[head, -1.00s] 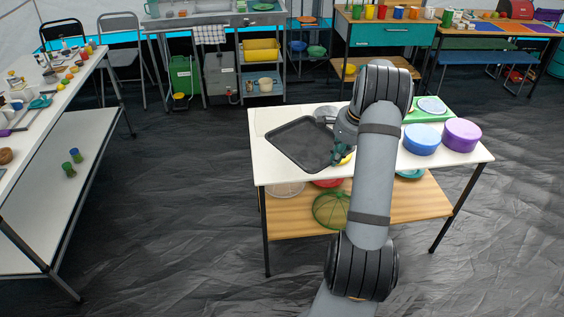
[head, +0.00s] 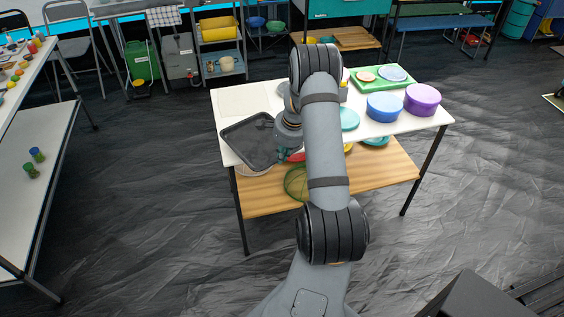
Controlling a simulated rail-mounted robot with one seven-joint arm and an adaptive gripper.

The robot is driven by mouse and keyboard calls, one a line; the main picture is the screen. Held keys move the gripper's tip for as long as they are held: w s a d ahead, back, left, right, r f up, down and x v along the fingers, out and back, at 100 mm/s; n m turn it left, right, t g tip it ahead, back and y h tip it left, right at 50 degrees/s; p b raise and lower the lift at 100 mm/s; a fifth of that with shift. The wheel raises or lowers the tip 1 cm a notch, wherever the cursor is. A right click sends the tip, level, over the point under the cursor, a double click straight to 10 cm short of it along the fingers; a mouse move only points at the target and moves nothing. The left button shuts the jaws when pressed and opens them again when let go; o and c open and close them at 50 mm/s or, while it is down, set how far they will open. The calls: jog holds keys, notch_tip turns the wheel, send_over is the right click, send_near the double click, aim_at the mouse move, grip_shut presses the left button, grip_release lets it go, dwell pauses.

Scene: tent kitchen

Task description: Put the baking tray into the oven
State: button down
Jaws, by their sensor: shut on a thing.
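The black baking tray (head: 250,142) is at the left front part of the white table (head: 238,100) in the head view. It looks tilted and reaches past the table's front edge. My gripper (head: 281,150) is at the tray's right rim and shut on it; my wrist and arm hide most of the fingers. Whether the tray still touches the table top cannot be told. No oven can be made out for certain in the head view.
A blue container (head: 385,107), a purple container (head: 422,100) and a green board (head: 377,78) stand on the table's right. A green mesh dome (head: 296,183) is on the wooden shelf below. A long side table (head: 40,150) stands at left.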

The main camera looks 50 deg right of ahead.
jog(key=shift+f, duration=1.85)
jog(key=c, duration=2)
grip_release()
jog(key=shift+o, duration=0.4)
jog(key=shift+s+r, duration=0.1)
jog(key=shift+r, duration=0.55)
jog(key=shift+o, duration=0.5)
jog(key=v, duration=1.1)
jog(key=shift+b, duration=0.3)
